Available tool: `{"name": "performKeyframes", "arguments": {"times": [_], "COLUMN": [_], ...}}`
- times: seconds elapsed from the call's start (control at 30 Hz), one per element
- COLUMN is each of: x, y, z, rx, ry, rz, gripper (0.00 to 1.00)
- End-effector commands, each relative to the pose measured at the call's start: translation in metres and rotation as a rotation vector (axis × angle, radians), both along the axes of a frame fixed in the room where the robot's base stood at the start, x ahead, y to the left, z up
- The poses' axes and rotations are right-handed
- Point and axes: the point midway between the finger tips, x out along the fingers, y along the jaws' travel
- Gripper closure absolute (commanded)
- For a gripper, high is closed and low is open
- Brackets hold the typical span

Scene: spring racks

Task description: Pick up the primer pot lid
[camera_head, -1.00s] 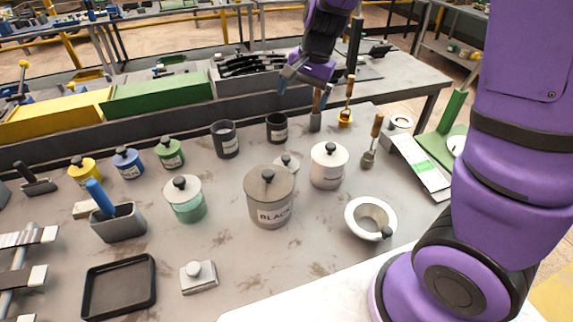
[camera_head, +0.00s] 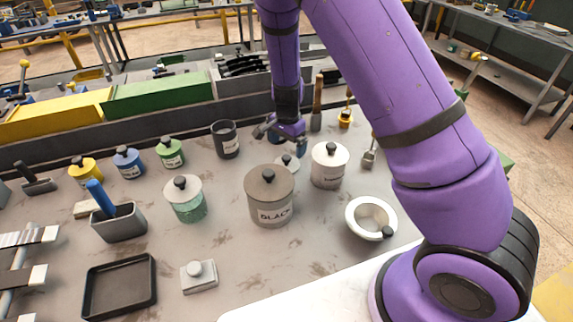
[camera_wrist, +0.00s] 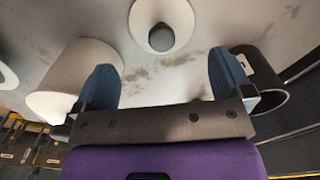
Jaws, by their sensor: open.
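A small white round lid (camera_head: 287,162) with a grey knob lies flat on the grey table between the grey pot labelled BLACK (camera_head: 269,203) and a lidded white pot (camera_head: 328,170). I take it as the primer pot lid, though no label on it shows. It also shows in the wrist view (camera_wrist: 161,28), at the top centre, beyond the fingertips. My gripper (camera_head: 283,138) is above the table just behind the lid, open and empty, its blue fingers (camera_wrist: 164,84) spread apart. In the wrist view the white pot (camera_wrist: 70,88) is at left and a dark cup (camera_wrist: 262,82) at right, beside the fingers.
An open white bowl-like vessel (camera_head: 371,219) stands at front right. Brushes (camera_head: 317,105) stand behind the white pot. Small coloured pots and a black tray (camera_head: 119,287) are at left.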

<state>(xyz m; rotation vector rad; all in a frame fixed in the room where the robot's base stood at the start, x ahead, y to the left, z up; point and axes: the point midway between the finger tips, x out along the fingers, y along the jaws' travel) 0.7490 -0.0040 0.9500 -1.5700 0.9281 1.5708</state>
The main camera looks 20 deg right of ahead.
Motion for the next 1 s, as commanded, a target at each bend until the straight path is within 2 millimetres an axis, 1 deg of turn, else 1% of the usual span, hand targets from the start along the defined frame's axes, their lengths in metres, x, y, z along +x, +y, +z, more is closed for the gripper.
{"name": "performKeyframes", "arguments": {"times": [0.03, 0.1, 0.27, 0.37, 0.5, 0.63, 0.73, 0.97, 1.0], "x": [0.0, 0.0, 0.0, 0.001, 0.002, 0.003, 0.003, 0.003, 0.003], "y": [-0.001, 0.0, 0.0, -0.001, 0.0, 0.0, 0.0, 0.0, 0.0], "z": [-0.008, -0.016, -0.024, -0.033, -0.054, -0.069, -0.074, -0.075, -0.075], "rx": [0.0, 0.0, 0.0, 0.0, 0.0, 0.001, 0.001, 0.0, 0.0], "ry": [0.001, 0.001, -0.001, 0.001, 0.001, 0.0, 0.0, -0.001, -0.001], "rz": [-0.002, 0.0, 0.0, 0.0, 0.0, 0.0, 0.0, 0.001, 0.001], "gripper": [0.02, 0.02, 0.02, 0.02, 0.02, 0.02, 0.02, 0.02, 0.09]}}
